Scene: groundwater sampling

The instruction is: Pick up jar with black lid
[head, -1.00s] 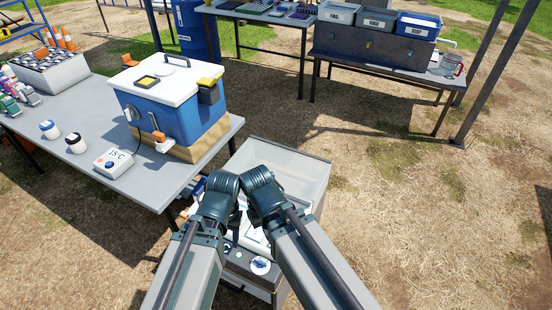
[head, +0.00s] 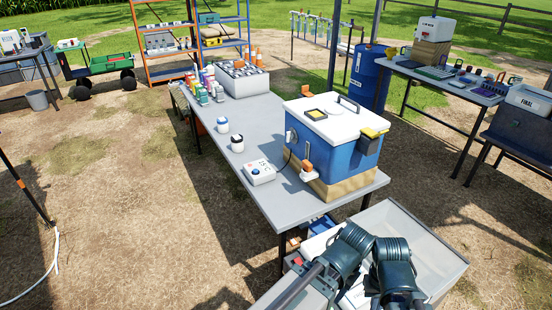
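A small white jar with a black lid (head: 237,145) stands upright on the grey table (head: 262,125), left of the blue cooler. Another white jar with a blue lid (head: 222,126) stands just behind it. My two arms show only as dark joints at the bottom right, over a tray in front of the table, well apart from the jars. I see no gripper fingers.
A blue cooler with a white lid (head: 336,146) stands on the table's right end. Several coloured bottles (head: 209,88) and a grey rack (head: 241,80) are at the far end. Ground left of the table is open.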

